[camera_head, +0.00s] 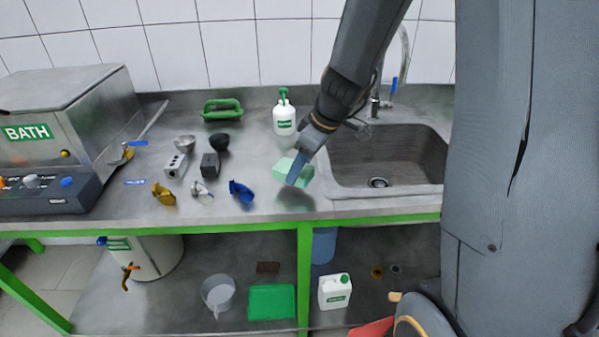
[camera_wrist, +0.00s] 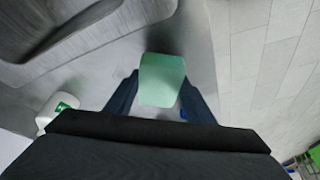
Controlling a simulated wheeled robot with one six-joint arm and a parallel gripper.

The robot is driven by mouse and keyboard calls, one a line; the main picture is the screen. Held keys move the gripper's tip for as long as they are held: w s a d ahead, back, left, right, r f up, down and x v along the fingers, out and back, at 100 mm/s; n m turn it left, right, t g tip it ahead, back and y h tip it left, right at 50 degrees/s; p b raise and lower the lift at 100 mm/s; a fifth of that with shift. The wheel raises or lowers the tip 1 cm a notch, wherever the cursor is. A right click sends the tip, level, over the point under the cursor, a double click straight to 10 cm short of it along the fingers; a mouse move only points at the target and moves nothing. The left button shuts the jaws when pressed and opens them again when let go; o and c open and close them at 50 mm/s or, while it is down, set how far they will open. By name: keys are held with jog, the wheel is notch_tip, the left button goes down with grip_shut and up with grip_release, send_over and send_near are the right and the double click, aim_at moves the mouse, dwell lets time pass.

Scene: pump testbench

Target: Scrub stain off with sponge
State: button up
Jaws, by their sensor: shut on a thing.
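A pale green sponge (camera_head: 293,170) is held in my gripper (camera_head: 299,168) over the steel counter, just left of the sink. In the wrist view the sponge (camera_wrist: 161,79) sits between the two blue-grey fingers of my gripper (camera_wrist: 160,95). A shadow lies on the counter below it, so the sponge seems a little above the surface. I cannot make out a distinct stain; the counter under and behind the gripper is partly hidden.
The sink (camera_head: 385,160) with its tap is on the right. Several small parts, including a blue one (camera_head: 241,191), lie left of the sponge. The bath machine (camera_head: 75,125) fills the left.

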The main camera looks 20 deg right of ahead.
jog(key=shift+w+r+p, duration=0.1)
jog(key=shift+r+p, duration=1.3)
jog(key=shift+r, duration=1.15)
